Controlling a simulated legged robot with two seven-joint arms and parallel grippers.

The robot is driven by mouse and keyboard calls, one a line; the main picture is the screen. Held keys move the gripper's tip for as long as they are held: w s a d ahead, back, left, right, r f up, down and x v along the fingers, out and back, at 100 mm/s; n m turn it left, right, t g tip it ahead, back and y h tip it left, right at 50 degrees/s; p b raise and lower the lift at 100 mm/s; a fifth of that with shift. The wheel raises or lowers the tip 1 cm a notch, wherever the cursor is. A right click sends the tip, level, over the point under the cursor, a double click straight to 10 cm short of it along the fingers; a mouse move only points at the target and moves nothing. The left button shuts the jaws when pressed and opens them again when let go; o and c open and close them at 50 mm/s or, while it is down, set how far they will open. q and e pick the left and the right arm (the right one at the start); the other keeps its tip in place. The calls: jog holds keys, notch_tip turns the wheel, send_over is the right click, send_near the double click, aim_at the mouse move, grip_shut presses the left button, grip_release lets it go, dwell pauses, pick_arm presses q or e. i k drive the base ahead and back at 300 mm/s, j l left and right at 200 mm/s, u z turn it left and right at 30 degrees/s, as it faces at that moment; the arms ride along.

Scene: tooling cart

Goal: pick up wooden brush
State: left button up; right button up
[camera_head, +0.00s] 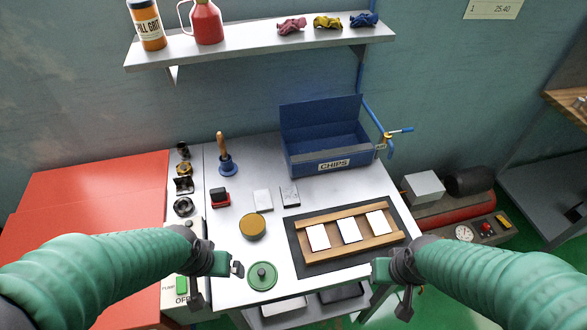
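An upright wooden handle on a round blue base (223,153) stands at the back left of the grey cart top; it is the only thing I see that could be the wooden brush, and no bristles show. My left gripper (217,284) is over the front left edge of the cart, well in front of the brush, with its fingers apart and nothing between them. My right gripper (393,287) is at the front right, near the dark mat's corner, also with fingers apart and empty. Neither gripper touches the brush.
A blue CHIPS bin (325,140) stands right of the brush. A red and black block (220,197), a round yellow-topped tin (252,226) and a green disc (262,276) lie in front. A wooden frame (350,234) with white plates rests on a mat. A shelf (260,40) hangs above.

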aim_at(219, 137)
jog(key=i+l, duration=0.15)
jog(key=l, duration=0.25)
jog(key=i+l, duration=0.2)
jog(key=l, duration=0.15)
jog(key=i+l, duration=0.15)
jog(key=l, duration=0.25)
jog(key=z, duration=0.05)
